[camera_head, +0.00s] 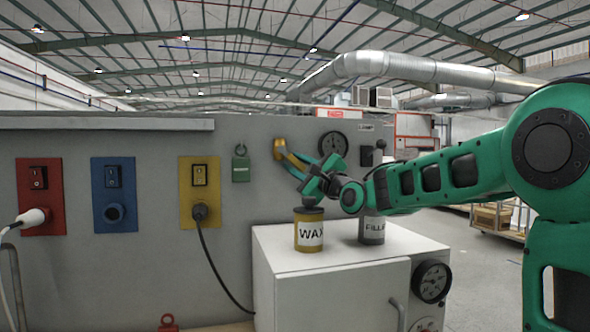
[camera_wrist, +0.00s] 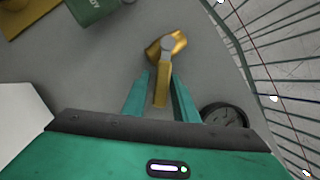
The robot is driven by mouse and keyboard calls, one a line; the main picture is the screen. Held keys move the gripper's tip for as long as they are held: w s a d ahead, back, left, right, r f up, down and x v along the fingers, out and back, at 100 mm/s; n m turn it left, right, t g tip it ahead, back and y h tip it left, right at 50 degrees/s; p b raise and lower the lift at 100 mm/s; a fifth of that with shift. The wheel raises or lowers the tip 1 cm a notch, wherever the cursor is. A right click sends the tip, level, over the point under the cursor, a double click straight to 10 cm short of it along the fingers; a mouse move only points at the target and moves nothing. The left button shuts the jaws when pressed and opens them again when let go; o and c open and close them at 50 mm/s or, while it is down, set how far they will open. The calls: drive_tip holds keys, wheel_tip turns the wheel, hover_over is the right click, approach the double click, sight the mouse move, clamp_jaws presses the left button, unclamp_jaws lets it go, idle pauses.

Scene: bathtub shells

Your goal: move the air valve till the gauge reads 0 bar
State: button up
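The air valve (camera_head: 279,146) is a yellow fitting on the grey panel, with a yellow lever handle. The wrist view shows the valve body (camera_wrist: 167,45) with its handle (camera_wrist: 161,95) pointing down toward my gripper. My gripper (camera_head: 292,161) is at the valve. In the wrist view its green fingers (camera_wrist: 162,88) stand on either side of the handle, with gaps on both sides, so it looks open. The round dark gauge (camera_head: 333,144) is on the panel right of the valve, and also in the wrist view (camera_wrist: 226,116). Its needle is too small to read.
A WAX can (camera_head: 309,232) and a FILLER can (camera_head: 372,229) stand on a white cabinet (camera_head: 330,262) below my arm. The cabinet has another gauge (camera_head: 432,281). A green padlock-like tag (camera_head: 240,166) and red, blue and yellow switch plates (camera_head: 186,170) are to the left.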

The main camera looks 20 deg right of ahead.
sight(301, 163)
clamp_jaws()
drive_tip(key=n, duration=0.1)
drive_tip(key=r+n+g, duration=0.1)
drive_tip(key=d+n+y, duration=0.1)
drive_tip(key=n, duration=0.1)
drive_tip(key=shift+r+g, duration=0.25)
drive_tip(key=shift+g, duration=0.05)
drive_tip(key=shift+d+r+n+g, duration=0.1)
drive_tip(key=shift+r+n+g, duration=0.2)
drive_tip(key=shift+n, duration=0.45)
drive_tip(key=shift+r+n+g, duration=0.2)
drive_tip(key=shift+r+n, duration=0.1)
drive_tip(key=shift+n, duration=0.45)
drive_tip(key=shift+o, duration=1.8)
unclamp_jaws()
drive_tip(key=shift+d+r, duration=0.1)
